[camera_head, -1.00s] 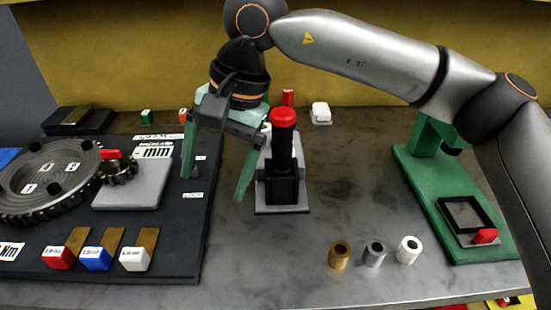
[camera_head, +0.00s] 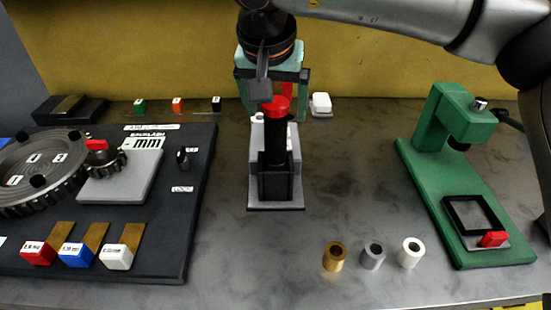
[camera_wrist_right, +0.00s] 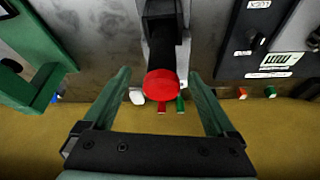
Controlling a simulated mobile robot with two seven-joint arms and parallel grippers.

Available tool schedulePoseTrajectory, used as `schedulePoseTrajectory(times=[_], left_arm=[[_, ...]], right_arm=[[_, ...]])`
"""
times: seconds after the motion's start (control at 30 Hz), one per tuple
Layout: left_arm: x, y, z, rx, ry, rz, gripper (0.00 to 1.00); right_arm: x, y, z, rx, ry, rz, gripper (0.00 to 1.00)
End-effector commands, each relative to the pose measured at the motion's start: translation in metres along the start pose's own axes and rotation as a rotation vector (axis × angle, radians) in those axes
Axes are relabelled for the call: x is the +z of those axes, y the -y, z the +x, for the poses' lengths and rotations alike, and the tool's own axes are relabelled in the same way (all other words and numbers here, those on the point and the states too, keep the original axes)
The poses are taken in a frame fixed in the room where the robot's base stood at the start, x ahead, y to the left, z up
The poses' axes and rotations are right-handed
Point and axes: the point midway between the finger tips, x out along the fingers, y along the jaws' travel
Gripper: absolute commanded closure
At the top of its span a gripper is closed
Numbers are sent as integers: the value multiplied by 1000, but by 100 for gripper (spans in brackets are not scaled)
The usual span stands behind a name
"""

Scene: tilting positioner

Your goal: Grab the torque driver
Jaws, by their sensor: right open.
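The torque driver (camera_head: 277,142), a black upright cylinder with a red cap, stands in a black holder (camera_head: 275,184) on a grey base plate. Its red cap also shows in the right wrist view (camera_wrist_right: 162,84). My right gripper (camera_head: 274,110) is open at the height of the driver's top, with one green finger on each side of the cap. In the right wrist view the cap lies between the two fingers (camera_wrist_right: 158,78), with a gap on both sides. The fingertips are partly hidden in the head view. My left gripper is not in view.
A dark board with a large gear (camera_head: 45,170) and coloured blocks lies to the left. Brass, grey and white sleeves (camera_head: 372,256) stand at front right. A green press stand (camera_head: 440,190) is on the right. The table between driver and press is clear.

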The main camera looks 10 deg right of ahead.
Motion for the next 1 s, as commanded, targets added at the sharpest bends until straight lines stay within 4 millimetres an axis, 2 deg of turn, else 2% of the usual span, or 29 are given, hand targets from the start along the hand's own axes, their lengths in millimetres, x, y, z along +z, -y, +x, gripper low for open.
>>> schedulePoseTrajectory(times=[0.3,0.63,1.0], left_arm=[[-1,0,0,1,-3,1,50],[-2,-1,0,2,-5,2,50],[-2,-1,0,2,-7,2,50]], right_arm=[[2,2,44,2,3,1,9],[2,3,51,0,2,1,9],[2,3,50,0,2,1,50]])
